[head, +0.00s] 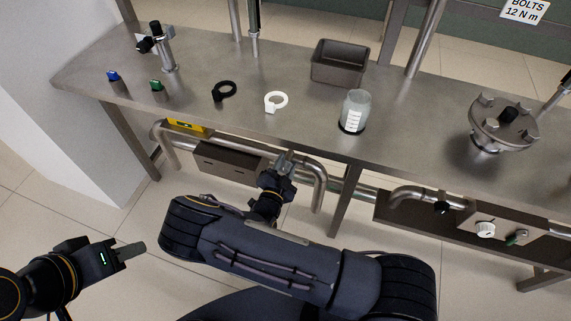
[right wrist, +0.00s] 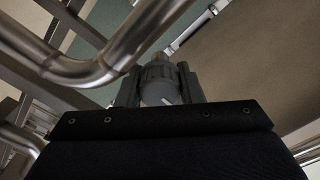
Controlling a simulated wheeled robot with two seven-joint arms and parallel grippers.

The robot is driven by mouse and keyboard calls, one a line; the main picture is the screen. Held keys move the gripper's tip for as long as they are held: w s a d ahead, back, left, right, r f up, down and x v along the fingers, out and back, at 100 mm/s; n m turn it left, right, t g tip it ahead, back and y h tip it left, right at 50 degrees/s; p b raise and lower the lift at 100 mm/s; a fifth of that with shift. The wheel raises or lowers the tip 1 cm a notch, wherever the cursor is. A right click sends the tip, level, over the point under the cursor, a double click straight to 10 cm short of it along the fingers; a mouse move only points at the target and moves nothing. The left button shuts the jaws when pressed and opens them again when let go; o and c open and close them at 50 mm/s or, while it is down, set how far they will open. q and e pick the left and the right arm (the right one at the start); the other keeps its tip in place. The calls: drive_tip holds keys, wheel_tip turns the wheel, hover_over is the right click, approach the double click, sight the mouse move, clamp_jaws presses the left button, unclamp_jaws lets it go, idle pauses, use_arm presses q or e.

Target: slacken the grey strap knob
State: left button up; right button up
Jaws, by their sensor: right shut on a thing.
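The grey strap knob (right wrist: 160,84) shows in the right wrist view as a ribbed round knob with a pale mark on its face. It sits between the two fingers of my right gripper (right wrist: 160,92), which is shut on it. In the head view my right gripper (head: 287,162) reaches under the front edge of the bench, beside the pipe, and the knob cannot be made out there. My left gripper (head: 131,251) is over the floor at the lower left, away from the bench. Its fingers overlap in this view, so its opening cannot be told.
A steel pipe (head: 319,185) bends down just right of my right gripper; it passes close by in the wrist view (right wrist: 125,45). The steel bench (head: 310,125) above carries a black ring (head: 217,97), white ring (head: 268,107), beaker (head: 354,112), bin (head: 339,78) and bolted lid (head: 488,128).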

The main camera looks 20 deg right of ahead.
sight(283, 171)
drive_tip(key=shift+n, duration=0.3)
drive_tip(key=o, duration=1)
drive_tip(key=shift+c, duration=0.2)
drive_tip(key=v, duration=0.8)
drive_tip(key=shift+w, duration=0.1)
